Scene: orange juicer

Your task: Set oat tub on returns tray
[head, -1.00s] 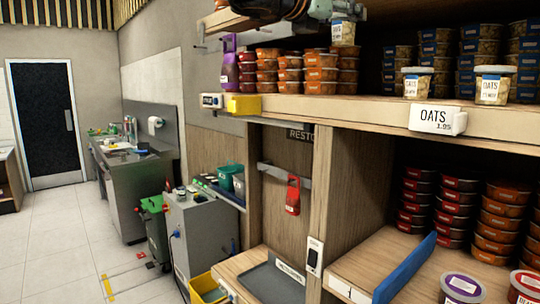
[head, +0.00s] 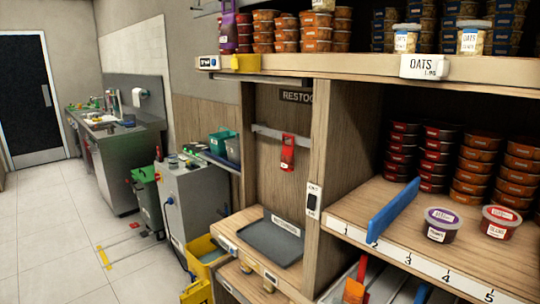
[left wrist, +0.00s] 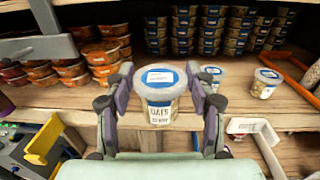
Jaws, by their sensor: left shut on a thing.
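My left gripper (left wrist: 160,82) is shut on an oat tub (left wrist: 159,104), a clear tub with a blue-rimmed lid and an OATS label. The tub is upright between the fingers in the left wrist view, in front of the upper shelf. In the head view only the held tub's lower part (head: 323,5) shows at the top edge, and the gripper is out of frame. The returns tray appears to be the grey tray (head: 270,243) on the low wooden ledge, empty, with a label at its back. My right gripper is in neither view.
Two similar oat tubs (head: 406,38) (head: 470,39) stand on the upper shelf (head: 330,72). Stacked orange tubs (head: 286,34) stand behind. A red hanging item (head: 288,153) is above the tray. A wooden post (head: 322,150) and blue divider (head: 394,208) stand to the right.

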